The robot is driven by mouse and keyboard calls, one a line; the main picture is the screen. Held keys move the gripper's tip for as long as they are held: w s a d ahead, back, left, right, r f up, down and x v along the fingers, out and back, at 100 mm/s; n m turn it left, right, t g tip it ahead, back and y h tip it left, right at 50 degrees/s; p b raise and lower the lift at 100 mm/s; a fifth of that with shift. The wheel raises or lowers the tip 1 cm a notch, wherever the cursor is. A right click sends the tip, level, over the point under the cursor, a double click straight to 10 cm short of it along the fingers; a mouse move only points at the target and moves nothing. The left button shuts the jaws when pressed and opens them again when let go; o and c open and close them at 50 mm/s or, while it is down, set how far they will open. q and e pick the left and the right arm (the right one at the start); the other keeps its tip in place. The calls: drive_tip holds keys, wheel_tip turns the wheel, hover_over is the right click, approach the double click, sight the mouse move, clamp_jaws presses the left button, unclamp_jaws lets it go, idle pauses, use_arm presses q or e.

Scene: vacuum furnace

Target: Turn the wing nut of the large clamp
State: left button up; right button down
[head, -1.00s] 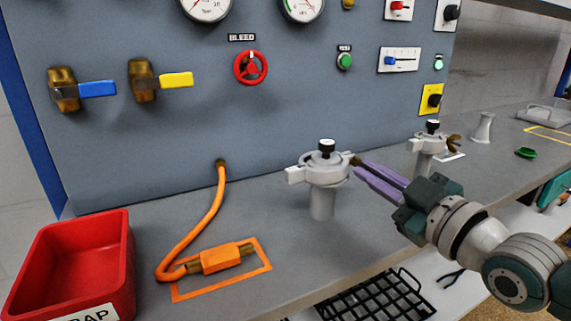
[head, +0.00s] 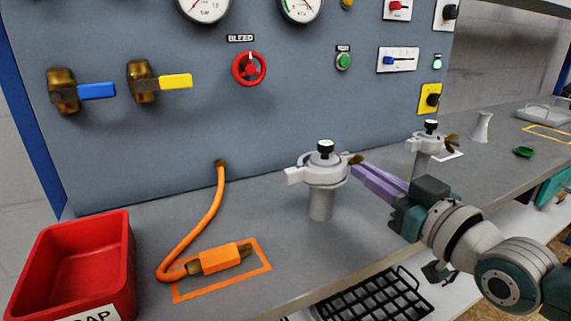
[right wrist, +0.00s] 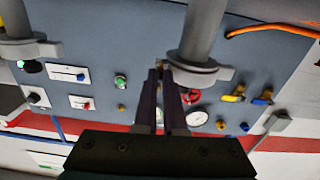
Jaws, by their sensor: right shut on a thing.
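The large clamp (head: 320,172) is a pale grey ring clamp around a short upright pipe with a black-topped fitting, near the middle of the bench in the head view. Its brass wing nut (head: 356,159) sticks out on the right side. My right gripper (head: 360,166) reaches in from the right, its purple fingers shut on the wing nut. In the right wrist view, the fingers (right wrist: 162,78) end beside the clamp flange (right wrist: 200,72), and the nut is mostly hidden between them. My left gripper is not in view.
A smaller clamp (head: 430,138) with its own brass nut stands behind and right. An orange hose (head: 208,222) and red bin (head: 82,262) are at left. The panel with a red bleed valve (head: 249,68) rises behind. A black rack (head: 375,298) sits below the bench's front edge.

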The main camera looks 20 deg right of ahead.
drive_tip(key=c, duration=1.3)
unclamp_jaws()
drive_tip(key=shift+o, duration=0.2)
drive_tip(key=shift+s, duration=0.5)
drive_tip(key=s+p, duration=0.1)
drive_tip(key=s, duration=0.8)
drive_tip(key=shift+d+p, duration=0.3)
drive_tip(key=shift+d, duration=0.05)
drive_tip(key=shift+a, duration=0.1)
